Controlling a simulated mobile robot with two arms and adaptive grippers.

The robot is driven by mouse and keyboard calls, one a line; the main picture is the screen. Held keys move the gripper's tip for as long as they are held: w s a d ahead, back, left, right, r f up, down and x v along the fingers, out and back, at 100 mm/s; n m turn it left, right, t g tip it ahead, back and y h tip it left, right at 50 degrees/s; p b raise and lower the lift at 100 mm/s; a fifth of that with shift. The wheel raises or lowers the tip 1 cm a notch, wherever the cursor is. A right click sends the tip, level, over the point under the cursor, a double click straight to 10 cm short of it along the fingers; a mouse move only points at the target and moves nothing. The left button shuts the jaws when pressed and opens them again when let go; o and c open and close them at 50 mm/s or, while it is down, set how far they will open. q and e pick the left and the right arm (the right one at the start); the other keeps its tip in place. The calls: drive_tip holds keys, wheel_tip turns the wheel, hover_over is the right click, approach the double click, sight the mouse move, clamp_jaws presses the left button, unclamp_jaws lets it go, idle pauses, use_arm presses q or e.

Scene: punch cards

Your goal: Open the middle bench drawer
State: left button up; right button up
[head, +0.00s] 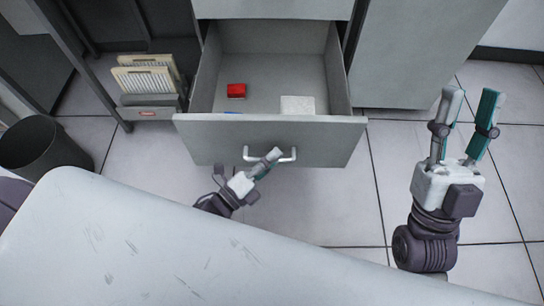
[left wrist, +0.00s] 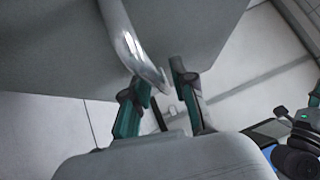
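The grey bench drawer (head: 270,132) is pulled well out, so its inside shows in the head view. Its silver bar handle (head: 284,157) is on the front face. The exact contact is hard to see. My right gripper (head: 470,100) is open and empty, pointing up over the floor to the right of the drawer.
Another drawer front (head: 272,8) is above. A card rack (head: 148,85) and dark bin (head: 40,147) stand left. Tiled floor is clear at right.

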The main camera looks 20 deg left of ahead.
use_arm(q)
drive_tip(key=shift+o, duration=0.3)
drive_tip(key=v, duration=1.2)
